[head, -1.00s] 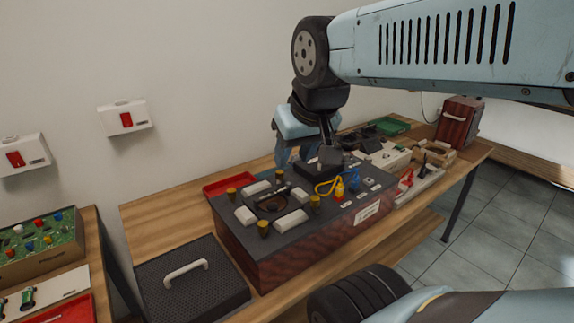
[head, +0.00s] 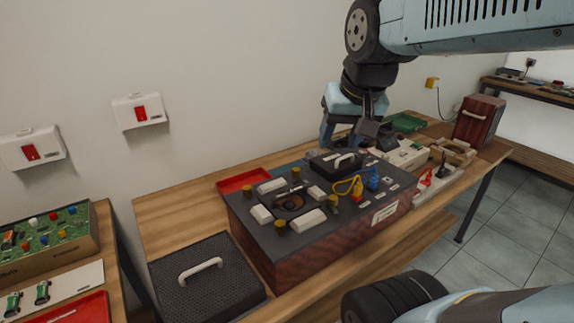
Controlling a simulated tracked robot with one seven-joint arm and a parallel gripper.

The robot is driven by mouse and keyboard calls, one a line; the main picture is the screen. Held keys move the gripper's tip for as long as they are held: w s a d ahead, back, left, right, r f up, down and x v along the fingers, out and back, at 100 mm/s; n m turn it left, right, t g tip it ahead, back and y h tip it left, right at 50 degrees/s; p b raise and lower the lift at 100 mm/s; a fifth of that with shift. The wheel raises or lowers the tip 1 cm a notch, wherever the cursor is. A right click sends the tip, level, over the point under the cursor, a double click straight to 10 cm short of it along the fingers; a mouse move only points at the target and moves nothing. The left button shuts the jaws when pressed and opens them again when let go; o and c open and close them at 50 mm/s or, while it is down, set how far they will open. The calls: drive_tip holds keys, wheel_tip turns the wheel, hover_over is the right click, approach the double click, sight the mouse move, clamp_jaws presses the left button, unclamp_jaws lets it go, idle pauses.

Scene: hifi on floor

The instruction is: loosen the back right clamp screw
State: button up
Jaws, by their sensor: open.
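The clamp screws are brass-coloured knobs around a round dark opening (head: 289,203) on top of the dark-topped box (head: 270,240). The back right clamp screw (head: 295,173) stands at the back of the group; the others are the back left (head: 247,190), front left (head: 281,226) and front right (head: 332,202) ones. Pale blocks lie between them. My gripper (head: 346,143) is open, pointing down over the back right part of the box, to the right of the back right screw and apart from it. Its fingertips are partly hidden, and I see nothing held.
A black block with a handle (head: 322,166) sits on the box below my gripper. Yellow cable (head: 349,186) and a blue part (head: 373,180) are to its right. A red tray (head: 240,181) lies behind the box, and a black case (head: 190,292) stands to its left.

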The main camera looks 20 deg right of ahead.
drive_tip(key=w+f+m+g, duration=0.25)
drive_tip(key=w+m, duration=0.45)
drive_tip(key=w, duration=0.6)
drive_tip(key=m+g, duration=0.3)
drive_tip(key=m, duration=0.3)
approach(296, 169)
drive_tip(key=shift+t, duration=0.25)
drive_tip(key=f, duration=0.9)
drive_tip(key=shift+s+f, duration=0.1)
drive_tip(key=shift+s, duration=0.15)
drive_tip(key=shift+c, duration=0.2)
